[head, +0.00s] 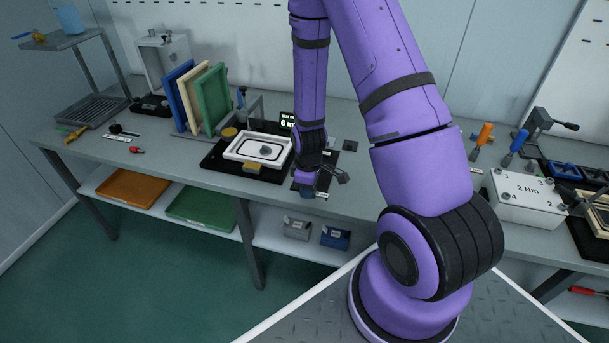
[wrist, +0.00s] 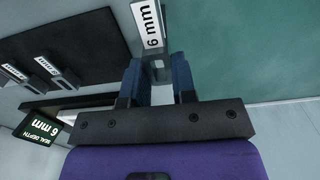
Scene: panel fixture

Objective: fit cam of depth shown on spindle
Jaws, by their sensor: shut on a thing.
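The display reads "SEAL DEPTH 6 mm" in the wrist view (wrist: 38,130); its edge also shows behind my arm in the head view (head: 287,119). My gripper (head: 307,188) is low over the bench's front edge, right of the panel fixture. In the wrist view its blue fingers (wrist: 158,76) are shut on a grey cam (wrist: 157,66). A white "6 mm" label (wrist: 150,24) lies just beyond the cam. Other grey cams (wrist: 66,79) with labels sit on a dark board at left. A white frame (head: 236,150) surrounds a small grey round part (head: 265,151); I cannot tell whether that is the spindle.
Blue, cream and green panels (head: 214,98) stand upright behind and left of the fixture. Trays (head: 135,188) and small bins (head: 335,238) sit on the lower shelf. Bench left of the fixture is partly clear.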

